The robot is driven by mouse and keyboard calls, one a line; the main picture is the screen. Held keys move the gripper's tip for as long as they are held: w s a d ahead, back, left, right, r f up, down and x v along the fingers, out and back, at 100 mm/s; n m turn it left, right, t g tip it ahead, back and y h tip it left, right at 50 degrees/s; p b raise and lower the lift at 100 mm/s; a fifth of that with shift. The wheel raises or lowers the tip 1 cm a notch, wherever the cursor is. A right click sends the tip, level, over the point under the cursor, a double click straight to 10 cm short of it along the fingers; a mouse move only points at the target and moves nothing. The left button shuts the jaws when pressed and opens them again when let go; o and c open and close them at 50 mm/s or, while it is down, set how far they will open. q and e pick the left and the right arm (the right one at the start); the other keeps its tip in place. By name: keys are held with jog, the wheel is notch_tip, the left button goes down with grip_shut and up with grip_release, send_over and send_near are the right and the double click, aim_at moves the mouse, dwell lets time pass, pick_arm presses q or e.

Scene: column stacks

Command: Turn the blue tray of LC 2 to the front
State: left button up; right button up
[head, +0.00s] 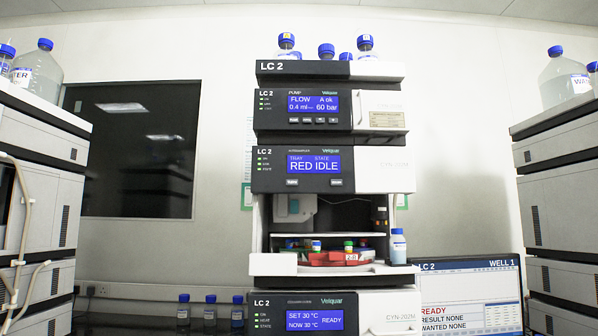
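The LC 2 stack (330,69) stands in the middle of the head view. Its autosampler panel (318,164) reads TRAY RED and STATE IDLE, with two small buttons below. Under the panel is an open bay. A red tray (325,259) lies at the front of the bay, with a few capped vials around it. A sliver of blue shows behind at the left of the bay; I cannot tell whether it is the blue tray. Neither of my grippers is in view.
A small blue-capped bottle (398,246) stands at the bay's right front. A monitor (470,297) at lower right reads LC 2, WELL 1, READY. Other instrument stacks flank left (40,190) and right (560,190). Small blue-capped bottles (209,312) stand at lower left.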

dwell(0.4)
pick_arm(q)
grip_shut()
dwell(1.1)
